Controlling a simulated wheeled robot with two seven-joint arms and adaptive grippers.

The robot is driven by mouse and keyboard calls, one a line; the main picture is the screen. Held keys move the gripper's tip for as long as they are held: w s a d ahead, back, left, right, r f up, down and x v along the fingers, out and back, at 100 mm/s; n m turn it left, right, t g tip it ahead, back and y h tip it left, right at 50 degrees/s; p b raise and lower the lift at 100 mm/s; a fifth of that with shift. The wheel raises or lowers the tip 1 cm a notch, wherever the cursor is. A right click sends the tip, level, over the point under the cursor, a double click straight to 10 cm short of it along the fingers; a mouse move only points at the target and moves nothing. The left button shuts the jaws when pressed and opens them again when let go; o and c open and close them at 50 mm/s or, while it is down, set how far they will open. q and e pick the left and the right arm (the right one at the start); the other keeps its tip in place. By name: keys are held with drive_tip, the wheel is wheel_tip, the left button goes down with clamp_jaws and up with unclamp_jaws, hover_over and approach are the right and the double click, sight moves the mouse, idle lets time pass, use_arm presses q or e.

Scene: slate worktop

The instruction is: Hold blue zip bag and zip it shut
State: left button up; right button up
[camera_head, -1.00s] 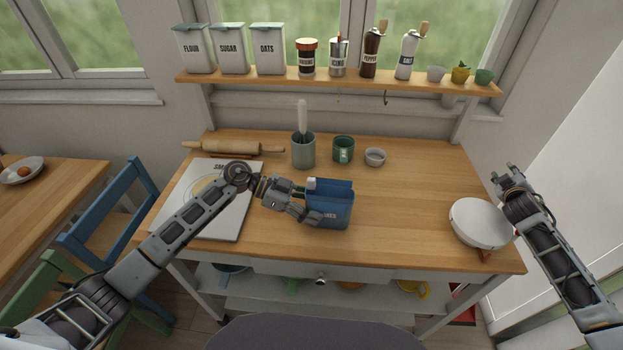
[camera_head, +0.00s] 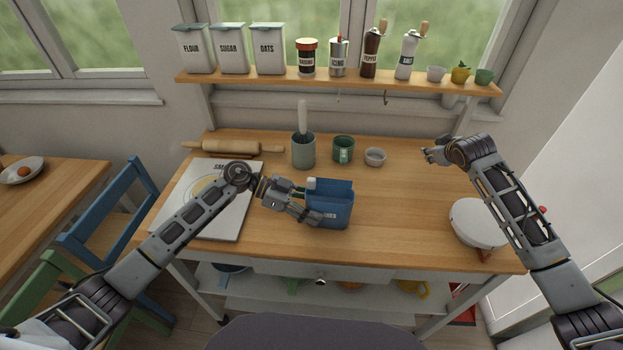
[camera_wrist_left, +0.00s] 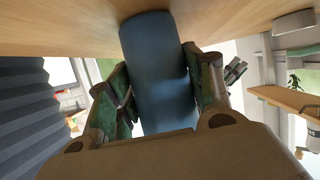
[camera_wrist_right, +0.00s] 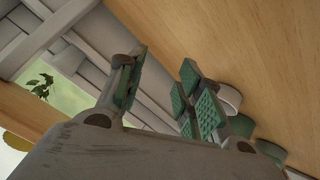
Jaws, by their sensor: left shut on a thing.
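The blue zip bag (camera_head: 336,207) stands upright near the front middle of the worktop, its top edges apart. A small pale piece (camera_head: 311,183) shows at its top left corner; I cannot tell if it is the zip slider. My left gripper (camera_head: 313,213) is shut on the bag's left side. In the left wrist view the bag (camera_wrist_left: 158,70) lies between the finger pads (camera_wrist_left: 160,95). My right gripper (camera_head: 430,155) is empty, above the right part of the worktop and apart from the bag. Its fingers (camera_wrist_right: 160,90) are spread in the right wrist view.
A grey utensil pot (camera_head: 303,152), a green mug (camera_head: 343,149) and a small bowl (camera_head: 375,157) stand behind the bag. The worktop (camera_head: 410,215) right of the bag is clear.

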drive_tip(key=s+a+r+n+g+y, duration=0.2)
drive_tip(key=a+r+y, duration=0.15)
drive_tip(key=a, duration=0.85)
drive_tip(key=n+g+y, duration=0.1)
drive_tip(key=n+g, duration=0.7)
drive_tip(key=n, duration=0.1)
approach(312, 179)
drive_tip(key=r, duration=0.2)
drive_tip(key=shift+d+f, duration=0.2)
drive_tip(key=shift+d, duration=0.2)
drive_tip(key=shift+x, duration=6)
drive_tip(key=shift+a, duration=0.1)
drive_tip(key=shift+c, duration=0.3)
